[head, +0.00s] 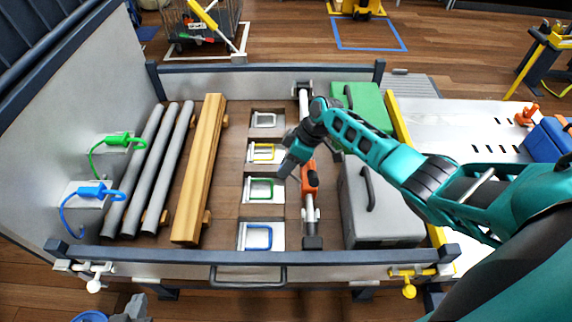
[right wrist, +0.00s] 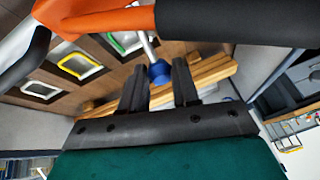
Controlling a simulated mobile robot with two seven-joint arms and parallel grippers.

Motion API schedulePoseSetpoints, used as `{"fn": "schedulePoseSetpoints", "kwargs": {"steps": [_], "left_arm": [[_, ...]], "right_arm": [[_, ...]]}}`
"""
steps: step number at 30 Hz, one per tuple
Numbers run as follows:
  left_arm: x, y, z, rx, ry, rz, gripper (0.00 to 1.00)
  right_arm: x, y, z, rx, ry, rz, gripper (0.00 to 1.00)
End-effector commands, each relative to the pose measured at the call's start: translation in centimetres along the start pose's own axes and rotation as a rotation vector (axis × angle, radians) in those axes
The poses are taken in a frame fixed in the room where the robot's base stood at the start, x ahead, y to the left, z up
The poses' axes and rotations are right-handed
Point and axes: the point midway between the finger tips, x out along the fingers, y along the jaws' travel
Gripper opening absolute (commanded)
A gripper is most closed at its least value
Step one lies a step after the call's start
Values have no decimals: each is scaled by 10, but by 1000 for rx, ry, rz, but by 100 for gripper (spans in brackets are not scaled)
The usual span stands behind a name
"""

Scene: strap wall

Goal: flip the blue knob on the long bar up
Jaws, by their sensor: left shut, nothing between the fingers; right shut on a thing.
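The long bar (head: 310,214) lies along the deck between the strap slots and the cases, with an orange grip (head: 310,176) on it. In the head view my right gripper (head: 287,165) is beside the bar, and the arm hides part of it. In the right wrist view the blue knob (right wrist: 159,73) sits at the end of a pale rod, between the fingers of my right gripper (right wrist: 160,75), which is shut on it. The knob does not show in the head view. My left gripper (head: 134,306) is shut and empty at the bottom left, partly cut off.
Several framed slots (head: 262,188) lie left of the bar. A wooden beam (head: 200,160) and grey pipes (head: 150,165) lie further left. A green case (head: 352,97) and a grey case (head: 378,220) stand right. The front rail (head: 245,258) borders the deck.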

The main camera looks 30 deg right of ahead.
Motion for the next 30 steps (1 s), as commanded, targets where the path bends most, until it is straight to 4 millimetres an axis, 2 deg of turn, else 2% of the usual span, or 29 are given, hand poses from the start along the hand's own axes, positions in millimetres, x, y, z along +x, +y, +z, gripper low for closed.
{"fn": "schedulePoseSetpoints", "kwargs": {"steps": [17,18,25,30], "left_arm": [[-2,1,7,-1,-14,2,0],[-2,1,7,-2,-15,2,0],[-2,1,8,-2,-15,2,0],[-2,1,8,-2,-15,1,0]], "right_arm": [[-4,2,-1,-4,37,-2,0],[-3,2,-1,-4,37,-1,33],[-3,1,0,-3,34,-4,55],[-2,1,0,-2,32,-5,56]]}}
